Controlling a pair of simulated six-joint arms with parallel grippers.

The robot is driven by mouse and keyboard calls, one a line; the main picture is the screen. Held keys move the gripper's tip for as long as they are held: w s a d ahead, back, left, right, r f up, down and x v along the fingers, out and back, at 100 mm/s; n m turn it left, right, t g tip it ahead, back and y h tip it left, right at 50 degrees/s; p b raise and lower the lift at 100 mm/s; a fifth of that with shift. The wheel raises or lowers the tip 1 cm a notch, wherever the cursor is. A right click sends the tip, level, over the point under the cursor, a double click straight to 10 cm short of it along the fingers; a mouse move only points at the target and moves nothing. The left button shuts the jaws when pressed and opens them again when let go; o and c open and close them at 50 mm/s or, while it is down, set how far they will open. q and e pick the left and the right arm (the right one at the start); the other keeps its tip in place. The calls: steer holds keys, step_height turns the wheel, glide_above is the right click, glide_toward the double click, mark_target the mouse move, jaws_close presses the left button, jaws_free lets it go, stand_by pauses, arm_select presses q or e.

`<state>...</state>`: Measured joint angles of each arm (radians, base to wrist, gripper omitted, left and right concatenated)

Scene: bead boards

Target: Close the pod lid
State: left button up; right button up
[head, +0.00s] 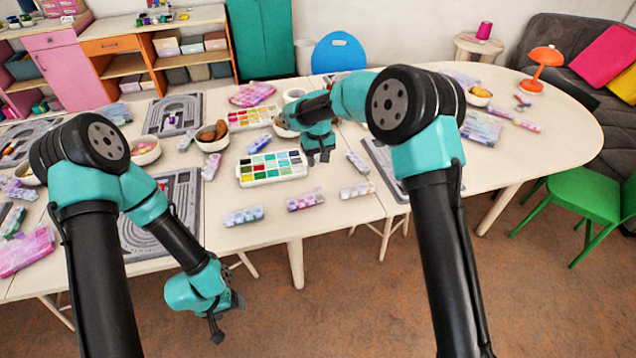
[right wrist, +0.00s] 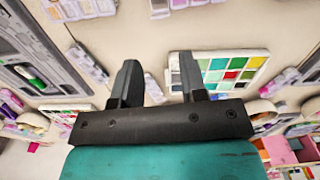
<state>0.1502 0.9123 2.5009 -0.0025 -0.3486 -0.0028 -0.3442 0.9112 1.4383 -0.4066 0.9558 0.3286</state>
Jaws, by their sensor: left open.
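Several small bead pods with rows of compartments lie on the table; they include a bluish pod (head: 244,216), a purple pod (head: 305,202) and a paler pod (head: 357,191) along the front edge. I cannot tell which pod has a lid standing open. My right gripper (head: 320,157) is above the table, just right of the colour tray; its spread, empty fingers show in the right wrist view (right wrist: 158,78). A pod (right wrist: 153,88) shows beyond and between them. My left gripper (head: 222,326) hangs in front of the table edge, low and away from the pods; it is open.
A white tray of colour squares (head: 244,179) lies mid-table, with another tray (head: 251,117) behind it. Grey boards (head: 185,184), bowls (head: 145,150) and more pods crowd the left. The right end of the table (head: 555,125) is mostly clear.

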mark_target(319, 186)
step_height(319, 186, down, 11)
steer(key=shift+r, duration=0.1)
stand_by(0.3)
steer(key=shift+c, duration=0.3)
steer(key=c, duration=0.5)
steer(key=shift+c, duration=0.2)
steer(key=shift+s+d, duration=0.1)
steer(key=shift+s+d+t, duration=0.2)
steer(key=shift+s+t, duration=0.1)
steer(key=shift+t, duration=0.7)
steer(key=shift+s+a+f+t+y, duration=0.1)
steer(key=shift+s+f+t+y, duration=0.1)
steer(key=shift+s+t+y, duration=0.15)
steer(key=shift+w, duration=0.1)
